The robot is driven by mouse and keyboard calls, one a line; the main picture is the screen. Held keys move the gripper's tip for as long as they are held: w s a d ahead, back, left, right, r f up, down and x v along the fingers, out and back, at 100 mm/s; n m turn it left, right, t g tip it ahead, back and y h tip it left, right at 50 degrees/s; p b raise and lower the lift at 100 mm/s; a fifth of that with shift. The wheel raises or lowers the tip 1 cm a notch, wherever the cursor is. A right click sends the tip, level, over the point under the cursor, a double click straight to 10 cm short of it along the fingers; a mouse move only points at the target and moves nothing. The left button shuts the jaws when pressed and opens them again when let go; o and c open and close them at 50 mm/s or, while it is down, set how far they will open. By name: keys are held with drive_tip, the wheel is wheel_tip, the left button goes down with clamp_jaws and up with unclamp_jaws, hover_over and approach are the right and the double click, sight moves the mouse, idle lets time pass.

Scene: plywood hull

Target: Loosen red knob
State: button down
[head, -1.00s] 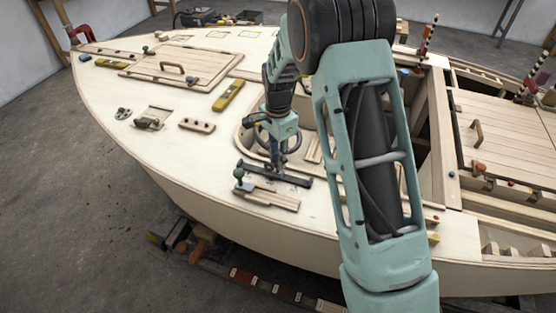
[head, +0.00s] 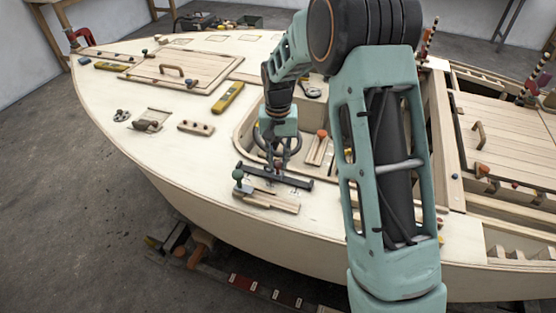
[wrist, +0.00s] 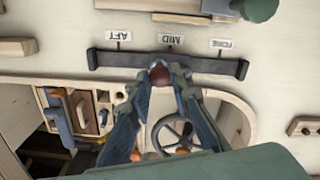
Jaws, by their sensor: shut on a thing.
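The red knob (wrist: 160,76) is dark red and round. It sits on a dark bar (wrist: 215,65) at the MID label (wrist: 171,41), between the AFT and FORE labels. My gripper (wrist: 160,80) has its fingertips shut on the knob from both sides in the wrist view. In the head view my gripper (head: 272,166) points down at the dark bar (head: 292,180) near the hull's edge. The knob itself is hidden there behind the fingers.
A green knob (head: 238,174) stands by the bar's left end, beside a wooden block (head: 275,203). Behind the bar is an open recess with a steering wheel (wrist: 175,135) and an orange-topped knob (head: 321,134). A yellow level (head: 228,97) lies on the deck.

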sight(278, 164)
drive_tip(key=n, duration=0.3)
drive_tip(key=shift+f+n, duration=0.1)
drive_tip(key=shift+n, duration=0.3)
drive_tip(key=n, duration=0.3)
drive_tip(key=shift+n, duration=0.3)
drive_tip(key=n, duration=0.3)
drive_tip(key=shift+s+n+p, duration=0.1)
drive_tip(key=shift+n+p, duration=0.3)
drive_tip(key=shift+n, duration=1.4)
drive_tip(key=c, duration=1.8)
unclamp_jaws()
drive_tip(key=shift+o, duration=0.3)
wheel_tip(278, 164, up, 12)
